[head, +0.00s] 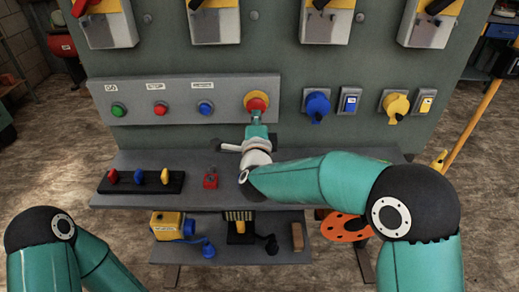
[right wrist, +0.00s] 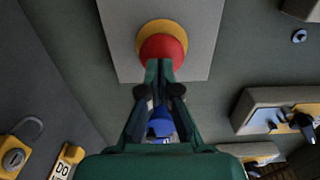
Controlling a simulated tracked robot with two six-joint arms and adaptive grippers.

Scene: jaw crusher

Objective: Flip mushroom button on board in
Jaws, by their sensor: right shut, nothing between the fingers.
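The red mushroom button (head: 256,103) with its yellow collar sits at the right end of a grey button board (head: 180,103). It also shows in the right wrist view (right wrist: 162,47), at top centre. My right gripper (head: 255,118) is shut and empty, just in front of the button. In the right wrist view its closed fingertips (right wrist: 159,66) overlap the lower edge of the red cap. I cannot tell whether they touch it. My left arm shows at the lower left of the head view, but its gripper is out of view.
Green (head: 118,110), red (head: 160,108) and blue (head: 205,107) push buttons share the board. Blue (head: 317,104) and yellow (head: 396,105) sockets are to the right. A shelf (head: 140,157) below holds padlocks and a black rack. Switch boxes hang above.

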